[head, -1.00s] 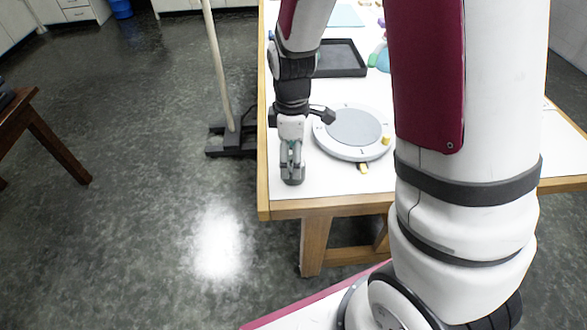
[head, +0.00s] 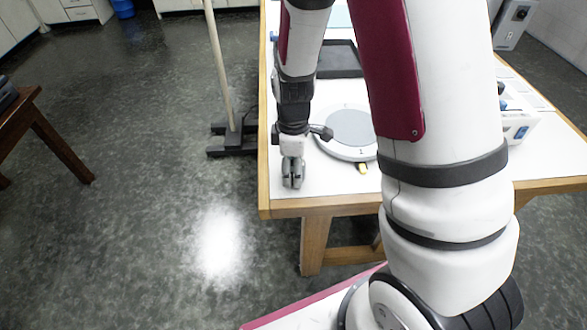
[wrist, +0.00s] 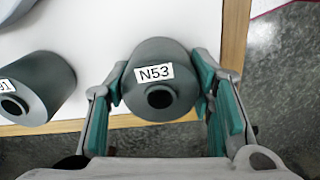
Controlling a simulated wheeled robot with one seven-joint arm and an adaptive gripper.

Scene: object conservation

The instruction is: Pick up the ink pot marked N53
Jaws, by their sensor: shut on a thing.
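The ink pot marked N53 (wrist: 150,88) is a dark grey-green pot with a white label and a round dark opening. In the wrist view it sits between the two green-padded fingers of my gripper (wrist: 168,95), which are shut on it. In the head view my gripper (head: 292,178) points down near the table's front left corner. The pot is hard to make out there. I cannot tell whether the pot touches the table.
A second similar pot (wrist: 38,85), its label partly cut off, stands left in the wrist view. The white table (head: 330,190) has a wooden edge close by. A round grey-topped turntable (head: 349,128) and black tray (head: 340,60) lie beyond.

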